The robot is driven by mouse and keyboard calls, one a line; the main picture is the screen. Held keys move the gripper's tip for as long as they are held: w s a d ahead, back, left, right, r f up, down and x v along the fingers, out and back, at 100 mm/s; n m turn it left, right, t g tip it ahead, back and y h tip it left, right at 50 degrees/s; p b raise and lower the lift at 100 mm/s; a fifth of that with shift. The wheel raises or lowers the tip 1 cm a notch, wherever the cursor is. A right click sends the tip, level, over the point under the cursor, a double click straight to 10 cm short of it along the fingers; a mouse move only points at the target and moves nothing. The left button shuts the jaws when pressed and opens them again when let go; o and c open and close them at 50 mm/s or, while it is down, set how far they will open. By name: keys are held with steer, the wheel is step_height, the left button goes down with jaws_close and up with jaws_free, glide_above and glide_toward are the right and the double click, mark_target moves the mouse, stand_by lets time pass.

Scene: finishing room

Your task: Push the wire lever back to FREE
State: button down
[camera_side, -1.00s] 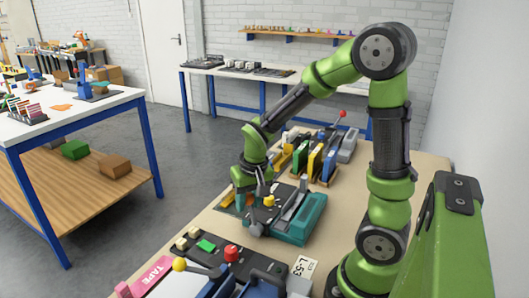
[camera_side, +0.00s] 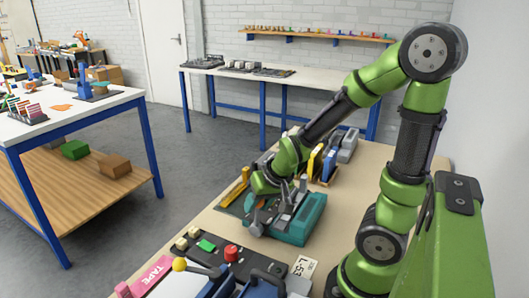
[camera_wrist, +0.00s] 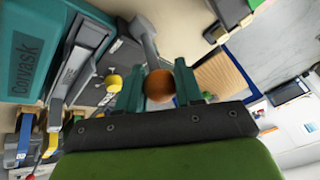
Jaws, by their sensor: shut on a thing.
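The wire lever (camera_wrist: 148,45) is a grey arm with a brown ball knob (camera_wrist: 159,86) at its end. My gripper (camera_wrist: 158,80) has its two teal fingers closed on either side of this knob. The lever runs away from the knob toward the top of the wrist view. In the side view, my gripper (camera_side: 260,209) is low over the front left of the teal machine (camera_side: 302,227); its wrist is tilted and hides most of the lever. The teal body also shows in the wrist view (camera_wrist: 30,45). I cannot read a FREE mark.
A yellow knob (camera_wrist: 113,82) and a long grey handle (camera_wrist: 82,62) are close beside my fingers. Yellow and blue upright units (camera_side: 316,160) stand behind the machine. A base with a red knob (camera_side: 231,252) and green button is in front.

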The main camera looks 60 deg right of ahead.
steer(key=c, duration=0.8)
jaws_free()
steer(key=shift+o, duration=0.2)
steer(key=shift+r, duration=0.1)
steer(key=v, duration=1.6)
steer(key=shift+s+r, duration=0.2)
steer(key=shift+r, duration=0.15)
steer(key=shift+c, duration=0.4)
